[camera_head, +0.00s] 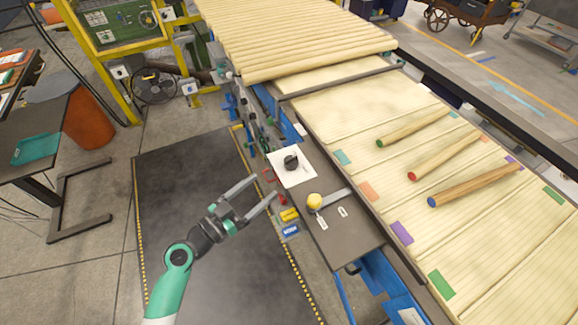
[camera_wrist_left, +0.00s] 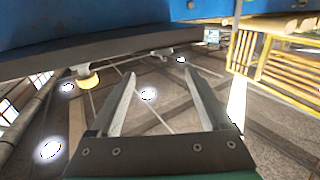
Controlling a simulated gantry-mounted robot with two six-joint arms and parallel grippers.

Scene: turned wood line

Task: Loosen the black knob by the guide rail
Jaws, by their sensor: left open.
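The black knob (camera_head: 291,162) sits on a white plate (camera_head: 283,177) on the dark side table at the conveyor's near edge. A dark guide rail (camera_head: 346,192) appears to run along that edge, right of the knob. My left gripper (camera_head: 262,189) is open and empty, with its two fingers apart. In the head view it is left of and below the knob, clear of it. Its open fingers also show in the left wrist view (camera_wrist_left: 162,76), with nothing between them. I cannot make out the black knob in the wrist view. My right gripper is not in view.
A yellow round item (camera_head: 314,201) with a grey strip and white tags lies on the side table (camera_head: 345,235). Three wooden rods with coloured ends, including a blue-ended rod (camera_head: 470,187), lie on the conveyor. A dark mat (camera_head: 195,210) covers the open floor at left.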

